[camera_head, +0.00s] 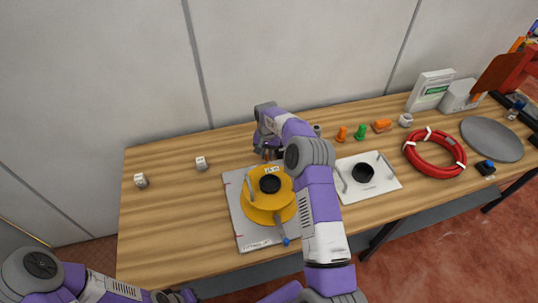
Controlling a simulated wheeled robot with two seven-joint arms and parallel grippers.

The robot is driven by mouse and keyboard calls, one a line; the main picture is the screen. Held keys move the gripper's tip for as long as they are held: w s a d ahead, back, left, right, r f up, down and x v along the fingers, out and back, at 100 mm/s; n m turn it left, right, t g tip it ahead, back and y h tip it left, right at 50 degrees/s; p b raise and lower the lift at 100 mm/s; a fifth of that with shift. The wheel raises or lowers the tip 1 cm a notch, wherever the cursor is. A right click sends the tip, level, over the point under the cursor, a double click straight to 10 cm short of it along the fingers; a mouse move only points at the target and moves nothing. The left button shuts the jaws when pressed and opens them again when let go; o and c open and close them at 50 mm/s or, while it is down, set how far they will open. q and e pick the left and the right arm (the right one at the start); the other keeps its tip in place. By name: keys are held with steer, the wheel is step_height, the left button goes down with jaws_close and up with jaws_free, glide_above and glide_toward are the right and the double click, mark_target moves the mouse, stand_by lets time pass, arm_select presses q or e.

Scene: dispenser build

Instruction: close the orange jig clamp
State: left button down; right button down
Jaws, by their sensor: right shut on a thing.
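A light grey jig plate (235,200) lies on the table and holds a round orange-yellow part (258,212) with a black hub (270,184) in its middle. My right gripper (267,155) is at the plate's far edge, pointing down and shut on what appears to be the small orange handle of the orange jig clamp. My gripper and arm hide most of that clamp, so its exact angle cannot be told. A second clamp with a blue tip (286,241) is at the plate's near edge. My left arm shows at the lower left; its gripper is out of view.
A white plate with a black cup (363,172) lies to the right. Behind it are orange and green pegs (361,132). A red hose coil (434,153) and a grey disc (491,139) lie farther right. Two small white blocks (201,163) sit on the otherwise clear left side.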

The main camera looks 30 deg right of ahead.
steer(key=n, duration=0.2)
steer(key=w+n, duration=0.1)
steer(key=shift+w+a+n, duration=0.15)
steer(key=shift+a+n, duration=0.2)
steer(key=shift+n, duration=0.05)
steer(key=n, duration=0.2)
steer(key=shift+w+a+n, duration=0.35)
steer(key=shift+w+n, duration=0.05)
steer(key=n, duration=0.1)
steer(key=a+n, duration=0.1)
steer(key=n, duration=0.3)
steer(key=shift+w+a, duration=0.35)
steer(key=shift+a, duration=0.05)
steer(key=c, duration=1.1)
jaws_free()
steer(key=shift+o, duration=0.2)
step_height(320, 180, up, 8)
steer(key=p, duration=0.1)
steer(key=shift+f, duration=0.2)
